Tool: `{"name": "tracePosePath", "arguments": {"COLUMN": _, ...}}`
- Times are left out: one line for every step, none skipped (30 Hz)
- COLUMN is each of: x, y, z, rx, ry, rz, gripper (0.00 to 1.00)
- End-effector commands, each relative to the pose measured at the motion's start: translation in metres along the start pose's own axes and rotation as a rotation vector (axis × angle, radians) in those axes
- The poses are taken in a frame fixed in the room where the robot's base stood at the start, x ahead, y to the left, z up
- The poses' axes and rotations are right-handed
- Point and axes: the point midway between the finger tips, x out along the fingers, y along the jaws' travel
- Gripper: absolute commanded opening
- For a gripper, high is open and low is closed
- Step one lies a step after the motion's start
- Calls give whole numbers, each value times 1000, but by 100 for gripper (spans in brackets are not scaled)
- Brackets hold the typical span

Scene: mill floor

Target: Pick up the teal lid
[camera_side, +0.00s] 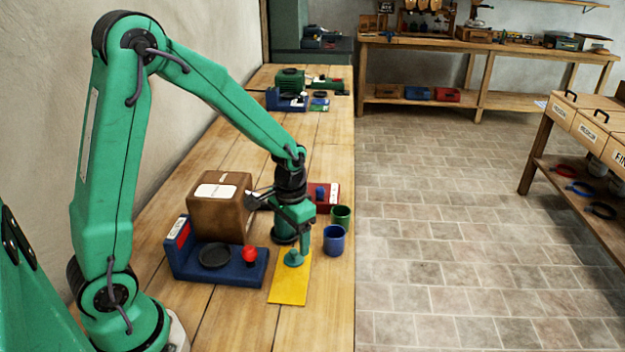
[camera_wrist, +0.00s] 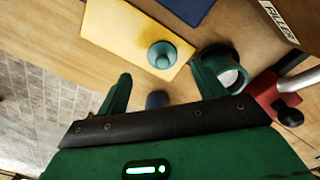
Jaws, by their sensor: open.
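The teal lid (camera_side: 293,258) has a round knob on top. It lies on the yellow mat (camera_side: 288,288), close to the mat's far end in the side view. In the wrist view the lid (camera_wrist: 162,54) shows whole, just beyond the fingertips. My gripper (camera_side: 303,238) is above and slightly beyond the lid in the side view, pointing down. In the wrist view my gripper (camera_wrist: 160,74) has its two fingers spread with nothing between the tips. The lid appears apart from both fingers.
A dark green pot (camera_wrist: 222,58) stands beside the mat, near one finger. A blue cup (camera_side: 334,241) and a green cup (camera_side: 341,215) stand right of my gripper. A brown box (camera_side: 220,212) and a blue stand (camera_side: 205,275) with a red knob are left. Bare wood lies in front.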

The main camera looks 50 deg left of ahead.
Motion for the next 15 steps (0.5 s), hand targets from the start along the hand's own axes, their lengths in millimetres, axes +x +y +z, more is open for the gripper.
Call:
{"name": "tracePosePath", "arguments": {"x": 1, "y": 0, "z": 0, "rx": 0, "ry": 0, "rz": 0, "gripper": 69}}
{"name": "tracePosePath", "arguments": {"x": 2, "y": 0, "z": 0, "rx": 0, "ry": -1, "rz": 0, "gripper": 69}}
{"name": "tracePosePath", "arguments": {"x": 3, "y": 0, "z": 0, "rx": 0, "ry": -1, "rz": 0, "gripper": 69}}
{"name": "tracePosePath", "arguments": {"x": 5, "y": 0, "z": 0, "rx": 0, "ry": -2, "rz": 0, "gripper": 69}}
{"name": "tracePosePath", "arguments": {"x": 6, "y": -1, "z": 0, "rx": 0, "ry": -2, "rz": 0, "gripper": 69}}
{"name": "tracePosePath", "arguments": {"x": 10, "y": -1, "z": 0, "rx": 0, "ry": -3, "rz": 0, "gripper": 69}}
{"name": "tracePosePath", "arguments": {"x": 12, "y": -1, "z": 0, "rx": 0, "ry": -3, "rz": 0, "gripper": 69}}
{"name": "tracePosePath", "arguments": {"x": 15, "y": -2, "z": 0, "rx": -1, "ry": -3, "rz": 0, "gripper": 69}}
{"name": "tracePosePath", "arguments": {"x": 20, "y": -2, "z": 0, "rx": -1, "ry": -4, "rz": 0, "gripper": 69}}
{"name": "tracePosePath", "arguments": {"x": 23, "y": -2, "z": 0, "rx": -1, "ry": -5, "rz": 0, "gripper": 69}}
{"name": "tracePosePath", "arguments": {"x": 26, "y": -3, "z": 0, "rx": -1, "ry": -4, "rz": 0, "gripper": 69}}
{"name": "tracePosePath", "arguments": {"x": 31, "y": -3, "z": 0, "rx": -1, "ry": -5, "rz": 0, "gripper": 69}}
{"name": "tracePosePath", "arguments": {"x": 34, "y": -4, "z": 0, "rx": -1, "ry": -5, "rz": 0, "gripper": 69}}
{"name": "tracePosePath", "arguments": {"x": 37, "y": -3, "z": 0, "rx": -1, "ry": -4, "rz": 0, "gripper": 69}}
{"name": "tracePosePath", "arguments": {"x": 41, "y": -3, "z": 0, "rx": 0, "ry": -4, "rz": 0, "gripper": 69}}
